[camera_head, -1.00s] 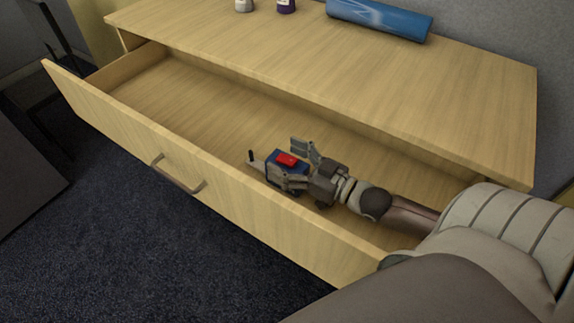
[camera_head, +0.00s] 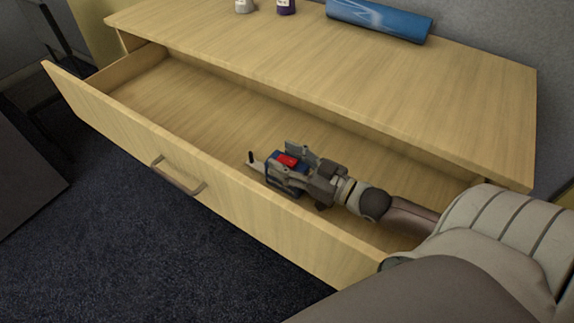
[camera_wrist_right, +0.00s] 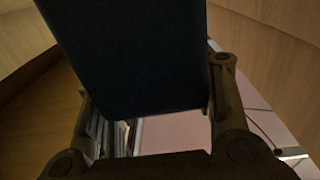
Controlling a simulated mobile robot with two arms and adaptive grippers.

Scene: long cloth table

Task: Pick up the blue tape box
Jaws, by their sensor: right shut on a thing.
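The blue tape box (camera_head: 274,171), dark blue with a red patch on top, is in the open drawer close to its front panel. My right gripper (camera_head: 288,168) is shut on the box, with its fingers on either side of it. In the right wrist view the box (camera_wrist_right: 135,55) is a large dark block between the two fingers (camera_wrist_right: 150,100). I cannot tell whether the box touches the drawer floor. My left gripper is not in view.
The wooden drawer (camera_head: 150,92) is pulled out, and its front panel (camera_head: 110,117) has a handle (camera_head: 178,176). The rest of the drawer floor is clear. On the cabinet top (camera_head: 300,45) stand a white bottle (camera_head: 243,5), a purple bottle (camera_head: 286,6) and a blue roll (camera_head: 380,18).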

